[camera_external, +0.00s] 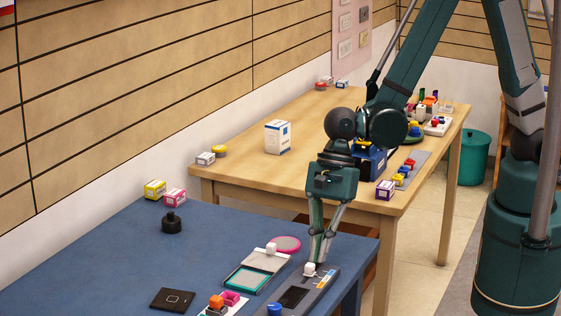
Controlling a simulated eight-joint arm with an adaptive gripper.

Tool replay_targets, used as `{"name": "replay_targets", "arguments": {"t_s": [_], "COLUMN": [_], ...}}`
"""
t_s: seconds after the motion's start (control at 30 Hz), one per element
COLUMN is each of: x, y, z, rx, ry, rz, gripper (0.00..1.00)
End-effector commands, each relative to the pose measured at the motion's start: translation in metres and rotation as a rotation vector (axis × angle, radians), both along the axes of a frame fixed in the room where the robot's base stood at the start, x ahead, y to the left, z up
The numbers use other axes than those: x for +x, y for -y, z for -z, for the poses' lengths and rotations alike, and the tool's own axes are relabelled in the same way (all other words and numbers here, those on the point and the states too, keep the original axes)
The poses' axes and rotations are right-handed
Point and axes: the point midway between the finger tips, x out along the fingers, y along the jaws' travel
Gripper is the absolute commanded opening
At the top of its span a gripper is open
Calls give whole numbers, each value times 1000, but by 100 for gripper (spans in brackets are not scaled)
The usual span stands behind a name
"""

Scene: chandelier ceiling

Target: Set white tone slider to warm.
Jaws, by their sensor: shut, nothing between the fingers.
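A dark grey panel (318,295) lies near the right edge of the blue table. It has a black window, small coloured marks on its right side, a white knob (309,269) at its far end and a blue knob (274,308) at its near end. The white knob may be the white tone slider; its markings are too small to read. My gripper (317,262) points down, shut and empty, with its fingertips right beside or behind the white knob. I cannot tell whether they touch it.
A teal-framed device (247,280) with its own white knob lies left of the panel, near a pink disc (288,243). A black square pad (172,299) lies further left. The middle of the blue table (120,255) is clear.

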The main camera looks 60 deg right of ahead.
Motion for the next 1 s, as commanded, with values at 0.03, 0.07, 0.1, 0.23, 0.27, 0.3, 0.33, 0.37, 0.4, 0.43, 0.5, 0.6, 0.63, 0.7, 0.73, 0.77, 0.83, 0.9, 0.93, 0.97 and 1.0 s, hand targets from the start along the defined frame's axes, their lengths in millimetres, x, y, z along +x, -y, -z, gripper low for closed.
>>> {"name": "replay_targets", "arguments": {"t_s": [0.03,0.07,0.1,0.23,0.27,0.3,0.33,0.37,0.4,0.43,0.5,0.6,0.63,0.7,0.73,0.77,0.83,0.9,0.93,0.97,1.0], "x": [0,0,0,0,0,0,0,0,0,0,0,0,0,0,0,0,0,0,0,0,0], "y": [0,0,0,-5,-7,-11,-14,-18,-22,-26,-32,-36,-37,-37,-37,-37,-38,-38,-38,-38,-38], "z": [0,0,0,0,1,1,1,1,1,1,1,0,0,0,0,0,-1,-1,-1,-1,-1], "rx": [0,0,0,0,0,0,0,0,0,0,0,1,1,2,2,3,3,4,4,5,5], "ry": [0,0,0,0,0,1,1,1,1,1,1,0,0,-1,-1,-1,-1,-1,-1,-1,-1], "rz": [0,0,0,-1,-1,-2,-2,-2,-2,-2,-2,0,0,0,0,0,-1,-1,-1,-1,-1], "gripper": [0,0,0,0,0,0,0,0,0,0,0,0,0,0,0,0,0,0,0,0,0]}}
